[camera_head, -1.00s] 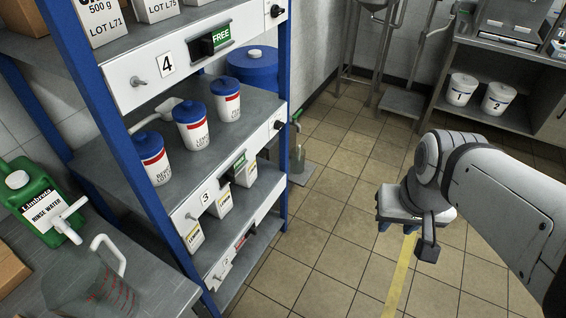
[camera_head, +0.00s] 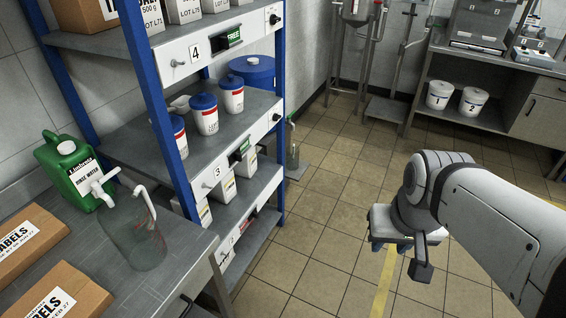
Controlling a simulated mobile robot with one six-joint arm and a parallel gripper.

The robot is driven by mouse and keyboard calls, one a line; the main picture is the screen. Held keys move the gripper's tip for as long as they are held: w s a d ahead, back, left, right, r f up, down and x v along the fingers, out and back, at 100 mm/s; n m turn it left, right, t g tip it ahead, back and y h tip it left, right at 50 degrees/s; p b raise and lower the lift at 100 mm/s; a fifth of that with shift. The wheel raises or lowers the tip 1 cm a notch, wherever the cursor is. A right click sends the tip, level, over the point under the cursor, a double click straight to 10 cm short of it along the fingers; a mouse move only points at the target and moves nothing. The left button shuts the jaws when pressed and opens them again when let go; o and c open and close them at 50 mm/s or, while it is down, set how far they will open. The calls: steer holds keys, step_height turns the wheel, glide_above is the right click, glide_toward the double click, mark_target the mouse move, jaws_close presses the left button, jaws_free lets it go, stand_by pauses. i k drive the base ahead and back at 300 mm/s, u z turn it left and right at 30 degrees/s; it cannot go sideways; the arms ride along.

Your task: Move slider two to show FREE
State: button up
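Slider two sits on the lowest visible front rail of the blue-posted shelf rack, beside a number plate (camera_head: 227,259) that is small and partly seen past the post. The slider window (camera_head: 249,223) shows red; its word is too small to read. Slider three's window (camera_head: 239,150) and slider four's window (camera_head: 230,37) show green, and four's reads FREE. My gripper (camera_head: 391,246) hangs over the floor to the right of the rack, pointing down and well apart from the slider. Its bluish fingertips show only slightly below its body, so its opening is unclear.
A steel bench (camera_head: 190,262) at the left holds a clear jug (camera_head: 135,238), a green rinse-water can (camera_head: 72,170) and label boxes (camera_head: 62,295). White-and-blue tubs (camera_head: 205,118) stand on the rack. The tiled floor (camera_head: 315,235) between rack and arm is clear.

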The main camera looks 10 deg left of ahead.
mark_target(255, 215)
steer(key=u, duration=0.15)
steer(key=i, duration=0.9)
steer(key=z, duration=0.05)
